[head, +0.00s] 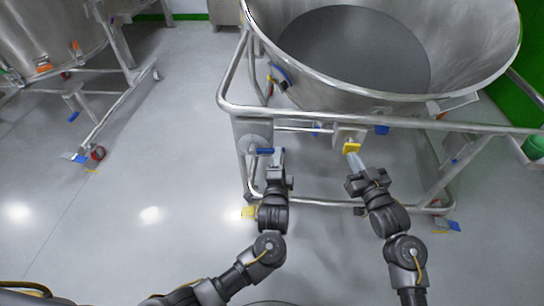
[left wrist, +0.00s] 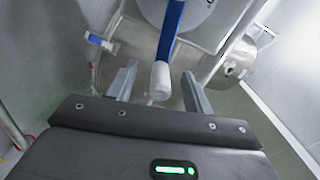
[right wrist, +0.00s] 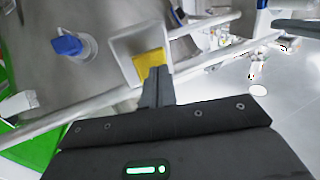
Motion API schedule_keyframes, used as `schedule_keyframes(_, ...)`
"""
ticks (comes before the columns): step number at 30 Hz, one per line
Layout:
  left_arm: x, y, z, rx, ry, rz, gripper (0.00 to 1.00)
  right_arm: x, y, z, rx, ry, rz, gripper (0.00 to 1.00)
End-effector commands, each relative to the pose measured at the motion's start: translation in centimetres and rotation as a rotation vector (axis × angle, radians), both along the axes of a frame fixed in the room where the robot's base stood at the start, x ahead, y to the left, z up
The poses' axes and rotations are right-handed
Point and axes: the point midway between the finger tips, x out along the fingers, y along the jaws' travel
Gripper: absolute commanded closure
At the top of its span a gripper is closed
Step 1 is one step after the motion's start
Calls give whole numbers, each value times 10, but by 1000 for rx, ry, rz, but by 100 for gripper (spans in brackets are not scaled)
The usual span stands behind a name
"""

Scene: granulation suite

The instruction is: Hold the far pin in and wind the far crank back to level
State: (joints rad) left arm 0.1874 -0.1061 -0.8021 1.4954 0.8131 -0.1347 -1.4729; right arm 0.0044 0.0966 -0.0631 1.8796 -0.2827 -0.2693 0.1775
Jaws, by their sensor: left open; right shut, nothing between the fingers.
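The crank has a blue arm (head: 264,151) on a round metal disc (head: 252,142) at the left of the bowl's frame. In the head view the blue arm lies roughly sideways, pointing right. Its white knob (left wrist: 160,80) sits between the spread fingers of my left gripper (head: 279,157), which is open around it without visibly gripping. The yellow pin (head: 351,148) is on a pale bracket (head: 347,134) to the right. My right gripper (head: 355,160) is shut and empty, its fingertips at the yellow pin (right wrist: 149,64). They appear to touch it; how far in the pin is I cannot tell.
A large steel bowl (head: 460,75) stands on a tubular frame with a rail (head: 400,124) above both grippers. A blue knob (right wrist: 68,45) shows left of the bracket in the right wrist view. Another vessel (head: 50,40) stands far left. The floor (head: 160,170) between is clear.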

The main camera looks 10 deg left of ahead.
Motion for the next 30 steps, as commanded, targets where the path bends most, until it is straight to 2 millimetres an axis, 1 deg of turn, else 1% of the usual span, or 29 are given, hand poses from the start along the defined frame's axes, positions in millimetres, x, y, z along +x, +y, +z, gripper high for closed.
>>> schedule_keyframes(22,0,0,0,0,0,1,49,31,0,0,0,-1,1,100)
schedule_keyframes(23,0,0,0,0,0,1,52,30,0,0,0,0,1,100)
schedule_keyframes(30,0,0,0,0,0,1,83,30,0,0,0,-1,1,100)
